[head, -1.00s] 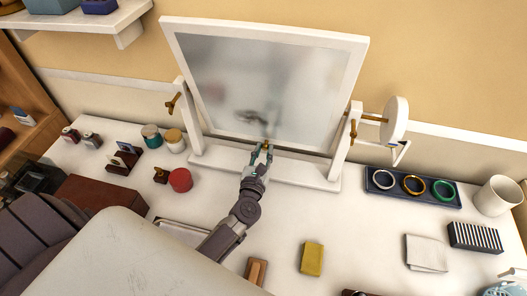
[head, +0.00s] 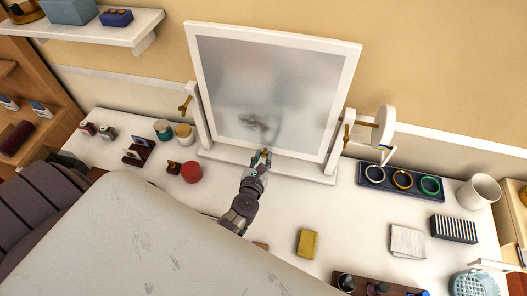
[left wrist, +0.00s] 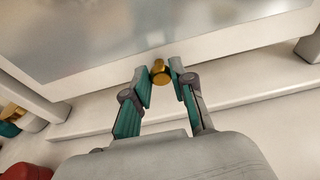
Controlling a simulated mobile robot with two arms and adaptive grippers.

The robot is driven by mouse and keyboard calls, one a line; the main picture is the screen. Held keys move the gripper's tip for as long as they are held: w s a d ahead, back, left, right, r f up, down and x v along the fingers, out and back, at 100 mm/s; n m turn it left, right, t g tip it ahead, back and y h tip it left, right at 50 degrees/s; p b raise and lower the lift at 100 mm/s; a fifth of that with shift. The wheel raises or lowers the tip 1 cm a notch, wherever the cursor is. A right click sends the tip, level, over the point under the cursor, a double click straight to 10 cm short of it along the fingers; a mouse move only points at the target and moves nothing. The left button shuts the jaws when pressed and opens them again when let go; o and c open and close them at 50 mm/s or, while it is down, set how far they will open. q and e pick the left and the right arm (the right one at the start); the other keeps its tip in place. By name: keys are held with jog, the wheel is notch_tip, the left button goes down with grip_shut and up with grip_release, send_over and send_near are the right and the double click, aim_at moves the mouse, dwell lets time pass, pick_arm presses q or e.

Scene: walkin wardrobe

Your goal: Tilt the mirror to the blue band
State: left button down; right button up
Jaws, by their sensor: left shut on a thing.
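The mirror (head: 275,85), a cloudy pane in a white frame, hangs between two posts of a white stand (head: 315,174) on the white counter. Brass knobs (head: 184,105) sit at its side pivots. A white disc (head: 384,128) with a brass rod stands to its right; a small blue mark (head: 384,147) shows low on it, and the rest of its face is turned away. My left gripper (head: 265,155) is at the mirror's lower edge. In the left wrist view its two fingers (left wrist: 165,75) are shut on a small brass knob (left wrist: 158,72). My right gripper is out of view.
A dark tray of rings (head: 395,194) and a white cup (head: 478,191) stand right of the mirror. Jars (head: 184,133) and a red round box (head: 191,172) stand left. A yellow block (head: 307,243) and a folded cloth (head: 407,240) lie in front. A wall shelf (head: 130,29) is upper left.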

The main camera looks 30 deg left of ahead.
pick_arm(q)
jog(key=c, duration=1)
grip_release()
jog(key=v, duration=1.2)
